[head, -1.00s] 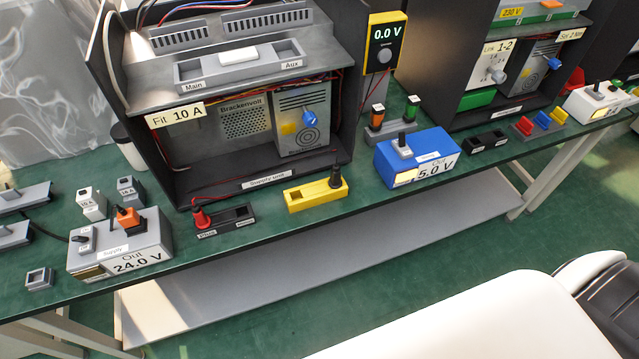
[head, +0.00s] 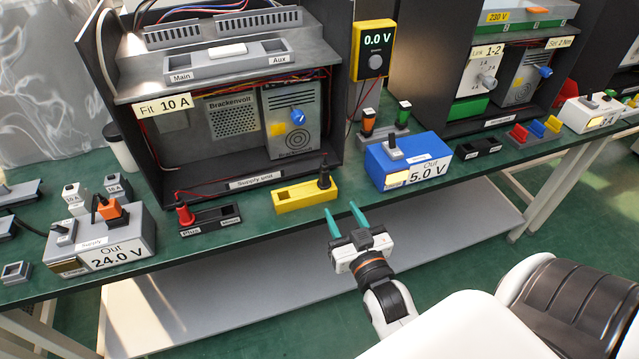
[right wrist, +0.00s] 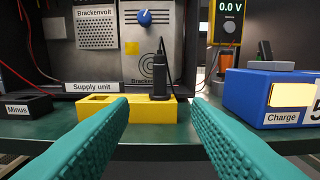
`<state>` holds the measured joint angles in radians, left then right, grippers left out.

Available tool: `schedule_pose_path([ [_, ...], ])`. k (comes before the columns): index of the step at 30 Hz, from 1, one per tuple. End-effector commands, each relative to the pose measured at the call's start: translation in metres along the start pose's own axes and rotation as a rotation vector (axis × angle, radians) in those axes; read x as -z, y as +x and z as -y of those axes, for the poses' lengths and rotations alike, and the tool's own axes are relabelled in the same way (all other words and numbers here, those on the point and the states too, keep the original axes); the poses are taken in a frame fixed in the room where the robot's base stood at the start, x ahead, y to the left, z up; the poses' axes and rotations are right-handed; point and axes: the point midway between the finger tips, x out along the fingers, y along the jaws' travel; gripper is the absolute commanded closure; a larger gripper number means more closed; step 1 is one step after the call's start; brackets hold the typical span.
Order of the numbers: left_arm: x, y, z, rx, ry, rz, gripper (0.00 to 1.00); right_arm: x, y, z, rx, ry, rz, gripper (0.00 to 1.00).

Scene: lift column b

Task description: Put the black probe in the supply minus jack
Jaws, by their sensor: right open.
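The black probe (head: 324,173) stands upright in the right end of the yellow holder (head: 297,203) at the bench's front. It also shows in the right wrist view (right wrist: 161,78), with a cable at its top. The minus jack (head: 228,217) is the right half of the dark jack block left of the holder. The red probe (head: 185,213) stands in the plus half. My right gripper (head: 343,215) is open and empty, in front of the bench edge and just right of the holder. In the right wrist view its teal fingers (right wrist: 158,125) spread apart, with the black probe beyond them. My left gripper is not in view.
A blue 5.0 V box (head: 410,168) stands right of the yellow holder, and a grey 24.0 V box (head: 118,240) at the left. The open supply unit (head: 240,184) rises behind the holder. A meter (head: 374,50) reads 0.0 V.

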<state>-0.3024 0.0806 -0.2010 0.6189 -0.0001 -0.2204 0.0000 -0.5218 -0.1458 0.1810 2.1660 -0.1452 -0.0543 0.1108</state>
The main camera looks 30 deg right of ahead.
Motion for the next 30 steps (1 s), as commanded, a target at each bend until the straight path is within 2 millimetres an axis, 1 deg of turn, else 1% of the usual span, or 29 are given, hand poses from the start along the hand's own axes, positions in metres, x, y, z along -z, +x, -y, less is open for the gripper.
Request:
schedule_pose_path([
  [3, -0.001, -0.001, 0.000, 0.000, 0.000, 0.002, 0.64, -0.002, 0.021, 0.000, -0.001, -0.001, 0.004, 0.56],
  [6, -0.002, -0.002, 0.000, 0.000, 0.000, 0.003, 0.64, -0.001, 0.037, -0.001, -0.001, -0.001, 0.002, 0.56],
  [9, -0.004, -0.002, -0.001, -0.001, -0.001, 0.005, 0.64, -0.001, 0.048, -0.001, -0.001, 0.000, 0.001, 0.56],
  [14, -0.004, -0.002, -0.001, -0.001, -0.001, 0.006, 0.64, 0.000, 0.058, -0.001, -0.002, 0.000, -0.001, 0.56],
  [22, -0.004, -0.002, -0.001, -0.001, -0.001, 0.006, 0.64, 0.000, 0.100, -0.001, -0.002, 0.000, 0.000, 0.56],
  [25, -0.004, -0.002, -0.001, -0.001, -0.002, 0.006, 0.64, 0.000, 0.109, -0.001, -0.001, 0.000, -0.001, 0.56],
  [30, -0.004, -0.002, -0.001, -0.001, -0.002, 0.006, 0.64, 0.001, 0.112, -0.001, -0.001, 0.000, -0.003, 0.56],
])
